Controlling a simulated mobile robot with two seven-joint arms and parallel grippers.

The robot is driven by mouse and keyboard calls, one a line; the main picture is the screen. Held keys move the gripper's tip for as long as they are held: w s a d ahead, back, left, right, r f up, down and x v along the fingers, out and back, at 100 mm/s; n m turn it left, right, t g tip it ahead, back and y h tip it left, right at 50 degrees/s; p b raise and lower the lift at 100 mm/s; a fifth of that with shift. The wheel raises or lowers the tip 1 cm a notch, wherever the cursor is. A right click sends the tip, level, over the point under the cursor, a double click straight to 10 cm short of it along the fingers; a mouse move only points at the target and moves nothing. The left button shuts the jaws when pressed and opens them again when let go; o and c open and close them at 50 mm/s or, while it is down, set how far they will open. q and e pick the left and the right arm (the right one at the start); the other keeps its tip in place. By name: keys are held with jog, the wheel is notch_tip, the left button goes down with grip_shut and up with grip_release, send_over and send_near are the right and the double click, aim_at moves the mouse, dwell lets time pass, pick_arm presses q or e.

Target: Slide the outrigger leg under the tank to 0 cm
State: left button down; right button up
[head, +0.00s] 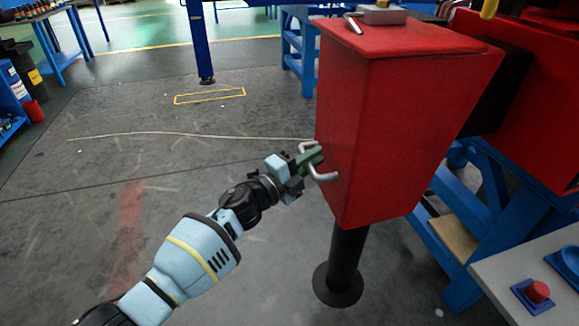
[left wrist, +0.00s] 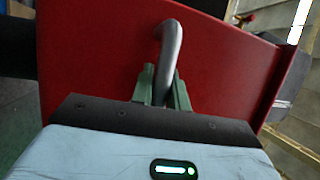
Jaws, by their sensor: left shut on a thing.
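A red tapered box (head: 400,120), which I take to be the tank, stands at the right in the head view. Below it a black round leg (head: 347,255) with a round foot plate reaches down to the floor. A grey bent handle (head: 325,177) sits on the box's left face. My left gripper (head: 310,160) has its green fingers shut on this handle. In the left wrist view, the fingers (left wrist: 163,88) stand on either side of the handle (left wrist: 172,45), against the red face (left wrist: 95,50). My right gripper is not in view.
A blue trestle (head: 480,215) stands under the red structure at right. A panel with a red button (head: 538,291) is at lower right. A blue post (head: 200,45) stands at the back near a yellow floor outline (head: 210,96). The floor left of the box is mostly clear.

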pick_arm(q)
jog(key=shift+s+d+f, duration=0.2)
jog(key=shift+d+f, duration=0.1)
jog(key=shift+d, duration=0.15)
jog(key=c, duration=1.4)
grip_release()
jog(key=shift+o, duration=0.2)
jog(key=shift+r, duration=0.1)
jog(key=p+v, duration=0.1)
jog(key=v, duration=0.6)
jog(key=shift+s+a, duration=0.2)
jog(key=shift+a, duration=0.15)
